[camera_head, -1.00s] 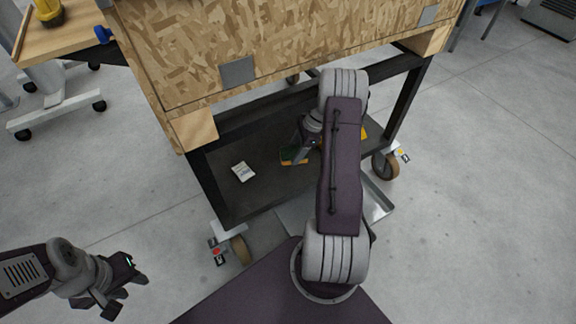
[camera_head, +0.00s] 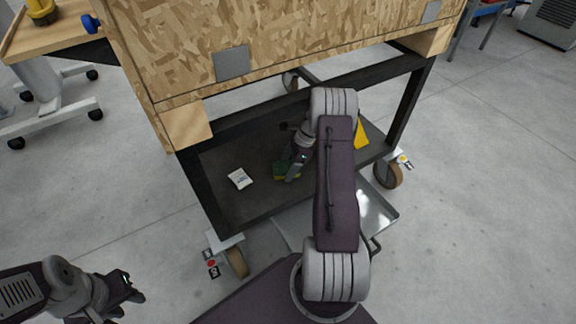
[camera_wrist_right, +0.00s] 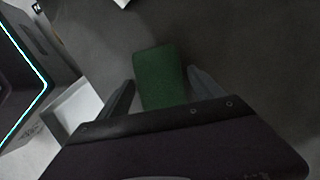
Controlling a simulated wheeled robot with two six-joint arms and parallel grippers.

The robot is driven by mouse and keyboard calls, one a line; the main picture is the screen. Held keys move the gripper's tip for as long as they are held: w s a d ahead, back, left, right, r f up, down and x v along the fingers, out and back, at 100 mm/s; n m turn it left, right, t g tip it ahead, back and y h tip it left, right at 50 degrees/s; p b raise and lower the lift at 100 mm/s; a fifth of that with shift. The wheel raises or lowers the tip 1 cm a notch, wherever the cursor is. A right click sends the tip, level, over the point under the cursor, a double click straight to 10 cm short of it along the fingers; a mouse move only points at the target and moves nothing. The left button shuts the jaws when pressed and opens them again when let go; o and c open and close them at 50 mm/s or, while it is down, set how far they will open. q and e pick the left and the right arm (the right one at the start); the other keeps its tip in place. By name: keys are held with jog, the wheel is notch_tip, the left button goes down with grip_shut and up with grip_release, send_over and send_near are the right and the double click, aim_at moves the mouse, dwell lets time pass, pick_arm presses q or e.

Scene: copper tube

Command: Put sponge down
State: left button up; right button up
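The sponge (camera_wrist_right: 160,75) is green on the face seen in the right wrist view. In the head view the sponge (camera_head: 281,171) shows green with a little yellow, low over the cart's dark lower shelf (camera_head: 235,208). My right gripper (camera_head: 292,172) partly hides it, and I cannot tell whether it touches the shelf. My left gripper (camera_head: 128,290) is at the lower left, away from the cart; its finger gap is unclear.
A small white packet (camera_head: 240,178) lies on the shelf left of the sponge. A yellow object (camera_head: 361,134) stands behind my right arm. The wooden box (camera_head: 290,50) overhangs the shelf, and black frame posts (camera_head: 408,105) bound it. A metal tray (camera_head: 375,212) is in front.

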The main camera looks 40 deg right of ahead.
jog(key=shift+r, duration=0.15)
jog(key=p+v, duration=0.4)
jog(key=v, duration=0.1)
jog(key=shift+r, duration=0.3)
jog(key=s+d+p, duration=0.1)
jog(key=d, duration=0.2)
jog(key=s+d+p, duration=0.2)
jog(key=d, duration=0.1)
jog(key=s+d+p, duration=0.1)
jog(key=s+d, duration=0.1)
jog(key=d, duration=0.2)
jog(key=shift+s+f+p, duration=0.2)
jog(key=shift+s+p, duration=0.05)
jog(key=shift+p, duration=0.1)
jog(key=shift+s+d+f, duration=0.1)
jog(key=shift+s+d, duration=0.1)
jog(key=shift+d, duration=0.05)
